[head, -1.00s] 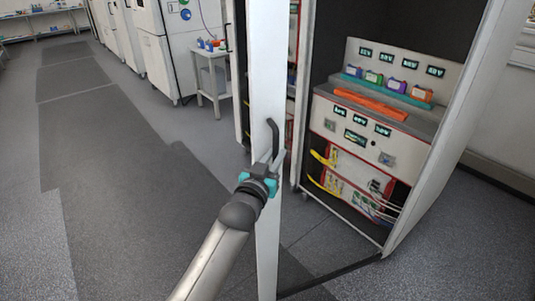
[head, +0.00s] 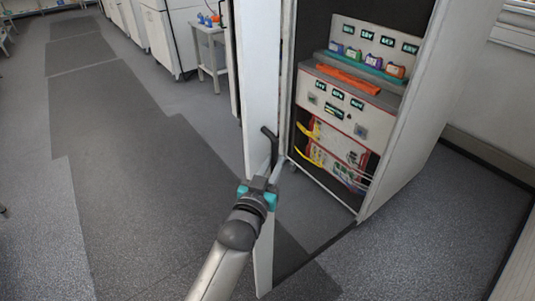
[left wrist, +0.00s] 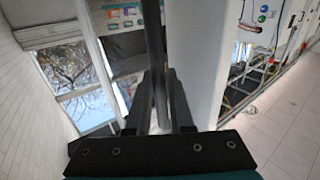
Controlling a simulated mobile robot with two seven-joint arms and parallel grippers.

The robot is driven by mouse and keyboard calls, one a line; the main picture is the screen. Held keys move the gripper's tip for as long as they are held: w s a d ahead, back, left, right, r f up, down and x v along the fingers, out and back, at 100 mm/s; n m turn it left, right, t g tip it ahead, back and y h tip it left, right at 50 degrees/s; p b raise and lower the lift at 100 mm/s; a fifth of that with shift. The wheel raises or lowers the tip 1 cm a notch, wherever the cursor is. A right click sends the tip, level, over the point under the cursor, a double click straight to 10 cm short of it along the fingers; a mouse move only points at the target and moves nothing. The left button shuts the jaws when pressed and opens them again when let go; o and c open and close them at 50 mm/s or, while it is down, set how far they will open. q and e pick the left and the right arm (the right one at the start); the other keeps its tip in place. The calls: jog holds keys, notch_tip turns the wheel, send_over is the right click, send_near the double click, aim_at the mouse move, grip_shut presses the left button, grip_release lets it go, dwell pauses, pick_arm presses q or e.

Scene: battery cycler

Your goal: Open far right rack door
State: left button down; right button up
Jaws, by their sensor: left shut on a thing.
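The white rack door (head: 262,85) stands swung out from the open rack (head: 405,135), seen nearly edge-on in the head view. Its dark bar handle (head: 271,135) is on the side facing the rack opening's right. My left gripper (head: 273,172) is shut on the handle. In the left wrist view the gripper's fingers (left wrist: 162,108) close on the dark handle bar (left wrist: 154,45), beside the pale door (left wrist: 195,60). The exact contact is partly hidden by the fingers. My right gripper is not in view.
Inside the rack are an orange bar (head: 347,79), small coloured modules on a teal tray (head: 345,59), and red-edged units with yellow cables (head: 309,143). A small white table (head: 210,50) and a white cabinet (head: 170,40) stand behind. Grey floor (head: 140,200) left of the door is free.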

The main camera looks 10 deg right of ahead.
pick_arm(q)
jog(key=shift+s+d+r, duration=0.3)
jog(key=shift+s+d, duration=0.3)
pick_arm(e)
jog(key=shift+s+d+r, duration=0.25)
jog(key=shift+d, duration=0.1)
pick_arm(q)
jog(key=c, duration=1.2)
grip_release()
jog(key=o, duration=0.4)
jog(key=shift+w+f, duration=0.1)
jog(key=shift+f, duration=0.1)
jog(key=shift+a, duration=0.15)
jog(key=v, duration=1.5)
